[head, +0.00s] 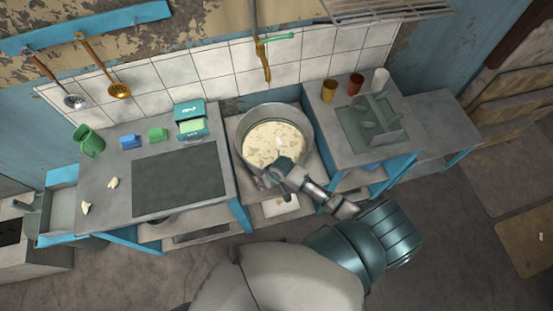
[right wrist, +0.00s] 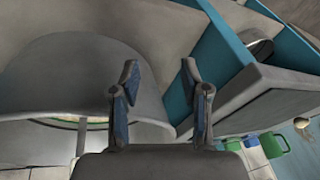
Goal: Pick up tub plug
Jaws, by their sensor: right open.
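A large round metal tub (head: 244,125) holds a pale, lumpy liquid (head: 272,143) and stands in the gap between two counters. My right arm reaches in from the lower right, and its gripper (head: 277,168) is at the tub's front side. In the right wrist view, the two fingers (right wrist: 158,82) are apart with nothing between them. The grey curved tub wall (right wrist: 60,70) is beside them on the left. A small dark part (head: 287,197) shows below the tub's front; I cannot tell whether it is the plug. My left gripper is out of view.
The left counter (head: 110,200) holds a green mug (head: 88,141), small blue and green boxes and a dark plate. A tap (head: 264,62) hangs above the tub.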

